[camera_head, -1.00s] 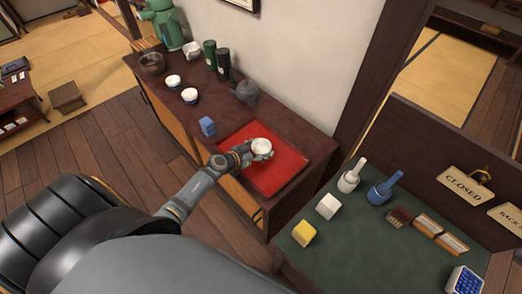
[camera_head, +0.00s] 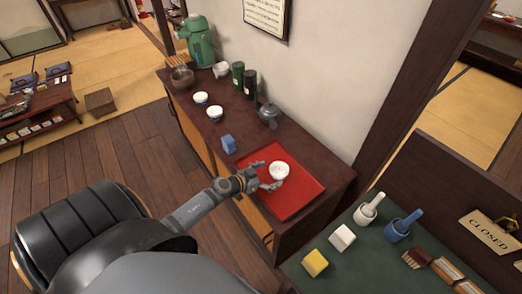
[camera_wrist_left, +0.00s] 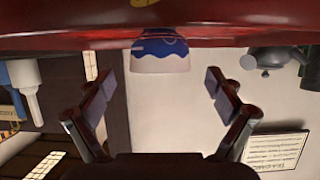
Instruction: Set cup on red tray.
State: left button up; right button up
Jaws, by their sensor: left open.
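A small white cup with a blue wave pattern (camera_head: 279,169) stands upright on the red tray (camera_head: 304,188). The cup also shows upside down in the inverted left wrist view (camera_wrist_left: 160,56), its base against the red surface of the tray (camera_wrist_left: 215,32). My left gripper (camera_head: 267,178) is open over the tray, just left of the cup. In the left wrist view its spread fingers (camera_wrist_left: 162,82) lie to either side, with the cup between and slightly beyond the tips and a visible gap on both sides. My right gripper is not in view.
A grey teapot (camera_head: 268,115), two more cups (camera_head: 215,113), dark green canisters (camera_head: 238,74) and a green flask (camera_head: 200,42) stand further along the cabinet. The tray's right part is bare.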

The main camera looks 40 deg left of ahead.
pick_arm(q)
jog(key=v, duration=0.6)
jog(key=shift+f, duration=0.2)
jog(key=shift+s+a+r, duration=0.15)
jog(key=shift+s+r, duration=0.15)
jog(key=shift+s, duration=0.15)
